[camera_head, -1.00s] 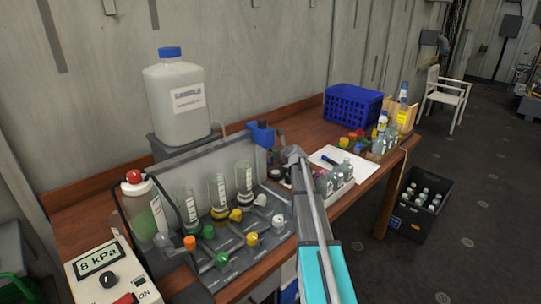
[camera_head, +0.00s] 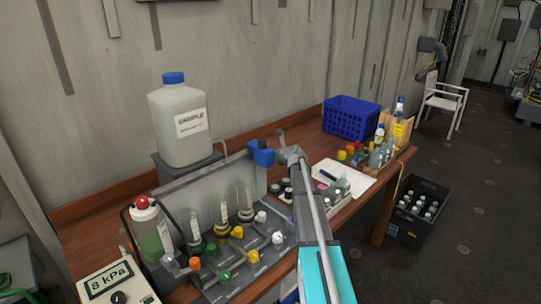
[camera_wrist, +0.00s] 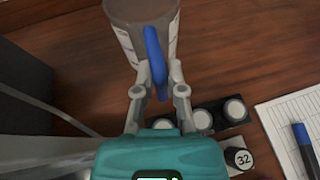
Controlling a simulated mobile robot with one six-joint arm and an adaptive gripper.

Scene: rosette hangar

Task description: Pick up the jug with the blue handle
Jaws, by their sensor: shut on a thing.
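The jug (camera_wrist: 128,40) shows at the top of the wrist view, greyish, with pale marked panels and its upper end cut off by the frame edge. Its blue handle (camera_wrist: 152,45) faces me. My gripper (camera_wrist: 157,75) is shut on the handle, one finger on each side. I cannot tell whether the jug's base touches the wooden table (camera_wrist: 225,60).
Left of my arm stands a rig with coloured knobs (camera_head: 237,232) and a white canister (camera_head: 180,125). To the right are black-and-white caps (camera_wrist: 234,109), a paper sheet with a pen (camera_wrist: 304,150), bottles (camera_head: 336,190) and a blue crate (camera_head: 350,118). A black crate (camera_head: 418,210) stands on the floor.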

